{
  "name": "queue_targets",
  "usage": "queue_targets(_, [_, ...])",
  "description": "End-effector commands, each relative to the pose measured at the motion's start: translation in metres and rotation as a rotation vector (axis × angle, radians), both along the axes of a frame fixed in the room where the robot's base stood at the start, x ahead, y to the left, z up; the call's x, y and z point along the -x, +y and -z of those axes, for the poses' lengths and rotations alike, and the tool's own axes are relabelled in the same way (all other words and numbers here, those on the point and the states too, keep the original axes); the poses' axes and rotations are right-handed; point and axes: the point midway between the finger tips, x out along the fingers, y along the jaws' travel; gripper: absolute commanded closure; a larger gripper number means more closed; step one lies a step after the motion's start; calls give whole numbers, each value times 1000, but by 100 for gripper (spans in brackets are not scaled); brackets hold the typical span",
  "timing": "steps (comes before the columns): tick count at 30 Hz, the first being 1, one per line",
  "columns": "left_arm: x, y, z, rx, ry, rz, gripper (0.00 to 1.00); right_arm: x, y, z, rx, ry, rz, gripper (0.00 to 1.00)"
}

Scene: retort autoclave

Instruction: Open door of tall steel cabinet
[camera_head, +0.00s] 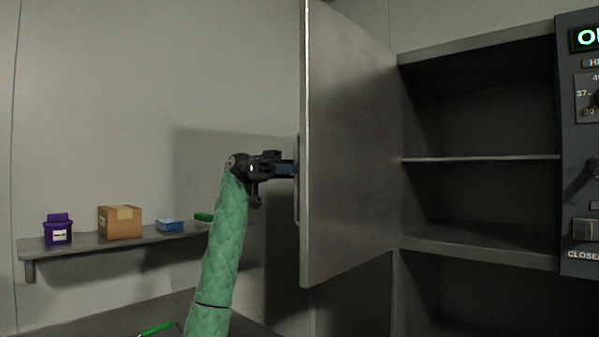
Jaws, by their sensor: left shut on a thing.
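The tall steel cabinet (480,50) stands at the right with its inside and a shelf (480,158) showing; the compartments look empty. Its door (350,150) is swung wide open toward me, hinged on the cabinet's left side. The door handle (297,205) is a vertical bar on the door's outer face, seen nearly edge-on. My left gripper (286,169), on the green-sleeved arm, is shut on the door handle; its fingertips are partly hidden at the door's edge. My right gripper is not in view.
A wall shelf (85,245) at the left holds a purple tub (57,232), a cardboard box (120,222), a blue box (170,225) and a green item (204,217). A dark control panel (583,150) borders the cabinet's right side. A green item (157,328) lies at the bottom.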

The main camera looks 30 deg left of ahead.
Motion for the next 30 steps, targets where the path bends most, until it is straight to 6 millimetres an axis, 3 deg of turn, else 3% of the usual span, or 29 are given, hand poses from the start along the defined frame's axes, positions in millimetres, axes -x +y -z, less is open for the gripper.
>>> queue_targets(9, [0,0,0,0,0,-1,100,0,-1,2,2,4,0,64])
queue_targets(10, [0,0,0,0,0,-1,86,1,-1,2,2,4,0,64])
queue_targets(12, [0,0,0,0,0,-1,72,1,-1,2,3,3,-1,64])
queue_targets(13, [0,0,0,0,0,-1,70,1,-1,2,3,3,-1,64])
queue_targets(23, [-1,4,1,0,0,-1,70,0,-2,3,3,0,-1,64])
queue_targets(30, [-5,35,2,0,0,-2,70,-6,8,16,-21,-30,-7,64])
